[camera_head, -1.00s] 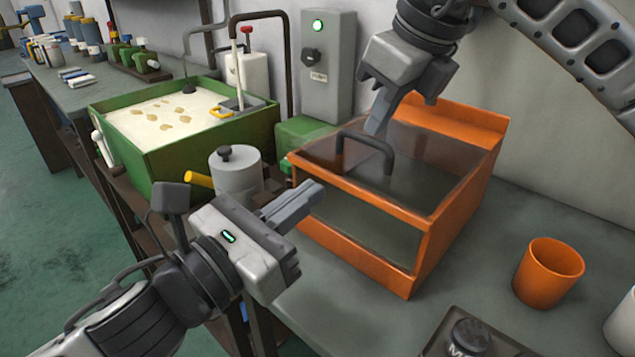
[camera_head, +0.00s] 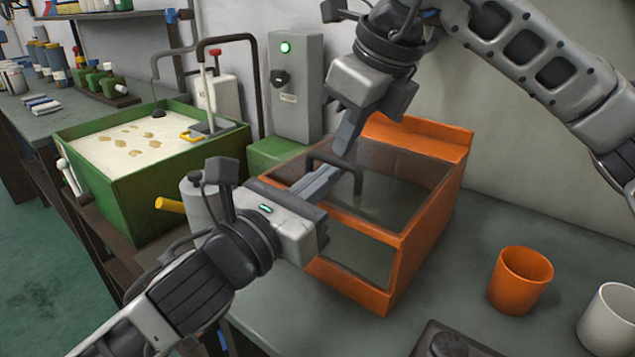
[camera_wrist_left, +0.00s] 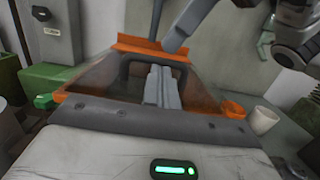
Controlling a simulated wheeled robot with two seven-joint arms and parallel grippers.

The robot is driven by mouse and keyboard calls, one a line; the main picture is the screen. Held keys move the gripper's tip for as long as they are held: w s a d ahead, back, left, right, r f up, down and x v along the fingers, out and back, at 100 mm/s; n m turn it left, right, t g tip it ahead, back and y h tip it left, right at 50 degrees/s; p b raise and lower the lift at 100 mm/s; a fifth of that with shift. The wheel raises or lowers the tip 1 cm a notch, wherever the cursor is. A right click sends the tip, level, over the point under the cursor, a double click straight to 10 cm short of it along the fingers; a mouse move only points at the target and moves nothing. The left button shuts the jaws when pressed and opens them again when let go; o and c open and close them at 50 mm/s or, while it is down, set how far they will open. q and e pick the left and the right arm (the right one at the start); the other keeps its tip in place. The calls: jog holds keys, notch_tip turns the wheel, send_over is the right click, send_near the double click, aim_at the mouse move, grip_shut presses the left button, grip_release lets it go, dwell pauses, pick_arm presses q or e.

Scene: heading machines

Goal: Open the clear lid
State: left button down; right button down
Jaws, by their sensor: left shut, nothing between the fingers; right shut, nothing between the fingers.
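An orange box (camera_head: 392,258) stands on the grey bench with a clear lid (camera_head: 385,195) lying closed over its top. A dark handle (camera_head: 334,164) arches up from the lid. My left gripper (camera_head: 318,184) is shut and empty, its fingers over the lid's front left part, close to the handle. In the left wrist view its fingers (camera_wrist_left: 162,88) point at the handle (camera_wrist_left: 150,58). My right gripper (camera_head: 345,142) is shut and empty, just above and behind the handle; I cannot tell whether either gripper touches it.
An orange cup (camera_head: 520,280) and a white cup (camera_head: 608,320) stand right of the box. A green tank (camera_head: 150,185) of pale liquid and a grey canister (camera_head: 197,203) are at the left. A grey switch box (camera_head: 297,90) is behind.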

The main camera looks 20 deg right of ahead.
pick_arm(q)
jog(key=shift+w+d+r, duration=0.1)
jog(key=shift+w+r, duration=0.05)
jog(key=shift+r, duration=0.95)
pick_arm(e)
jog(key=shift+s+a+f, duration=0.1)
jog(key=shift+s, duration=0.05)
